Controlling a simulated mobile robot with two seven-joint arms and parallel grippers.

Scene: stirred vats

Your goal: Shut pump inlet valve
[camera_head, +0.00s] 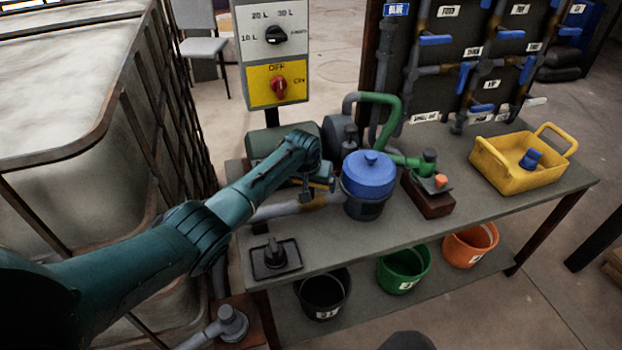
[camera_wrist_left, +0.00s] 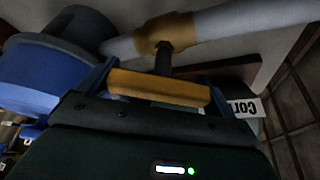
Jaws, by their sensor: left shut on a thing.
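The inlet valve is a brass body (camera_wrist_left: 166,32) on a grey pipe (camera_wrist_left: 215,27), with a dark stem and a yellow-orange handle (camera_wrist_left: 158,88) in the left wrist view. In the head view the pipe (camera_head: 272,211) runs along the bench to the blue-lidded strainer pot (camera_head: 369,175). My left gripper (camera_head: 318,186) is at the valve just left of that pot, shut on the handle, its blue fingers at the handle's two ends. My own wrist partly hides the valve in the head view. My right gripper is out of view.
The pot stands close beside my left gripper. A control box (camera_head: 275,62) with a red knob rises behind. A yellow tray (camera_head: 505,173) sits at the bench's right, a small black stand (camera_head: 262,268) at its front left. A caged tank (camera_head: 60,140) is left.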

